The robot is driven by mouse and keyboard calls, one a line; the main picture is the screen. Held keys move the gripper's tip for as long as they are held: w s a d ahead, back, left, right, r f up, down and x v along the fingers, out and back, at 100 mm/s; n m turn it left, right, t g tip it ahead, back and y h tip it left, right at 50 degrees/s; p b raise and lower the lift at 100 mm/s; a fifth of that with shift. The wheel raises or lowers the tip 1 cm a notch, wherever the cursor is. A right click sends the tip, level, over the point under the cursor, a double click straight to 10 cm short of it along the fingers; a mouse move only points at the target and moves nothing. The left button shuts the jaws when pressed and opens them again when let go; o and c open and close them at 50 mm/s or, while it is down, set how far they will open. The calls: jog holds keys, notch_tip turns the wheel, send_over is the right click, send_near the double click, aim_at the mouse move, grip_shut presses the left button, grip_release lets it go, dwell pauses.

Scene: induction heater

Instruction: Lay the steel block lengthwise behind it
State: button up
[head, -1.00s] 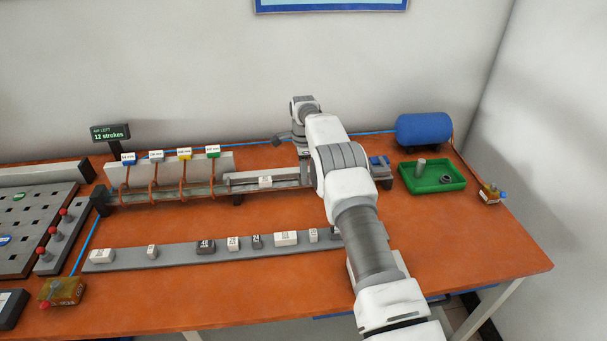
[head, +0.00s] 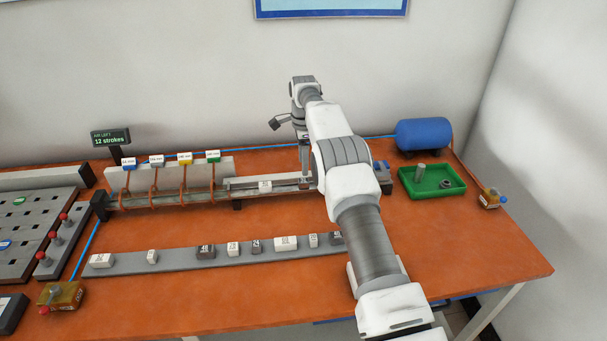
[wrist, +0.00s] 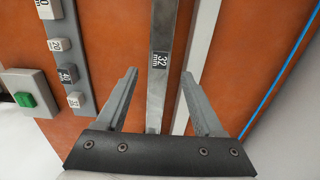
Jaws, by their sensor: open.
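My gripper (wrist: 165,95) is open. In the wrist view its two fingers stand apart on either side of a narrow grey bar or rail that runs up the picture.
A front strip (head: 180,257) holds several labelled blocks. Copper coils with coloured tags (head: 184,158) surround the track's left part. A green tray (head: 432,187) and blue tank (head: 424,133) stand right. A green button (wrist: 25,99) shows in the wrist view. Bare orange table lies between strip and track.

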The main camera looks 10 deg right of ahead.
notch_tip(320, 180, up, 10)
jog(key=p, duration=0.5)
jog(key=shift+r, duration=0.2)
jog(key=shift+r, duration=0.1)
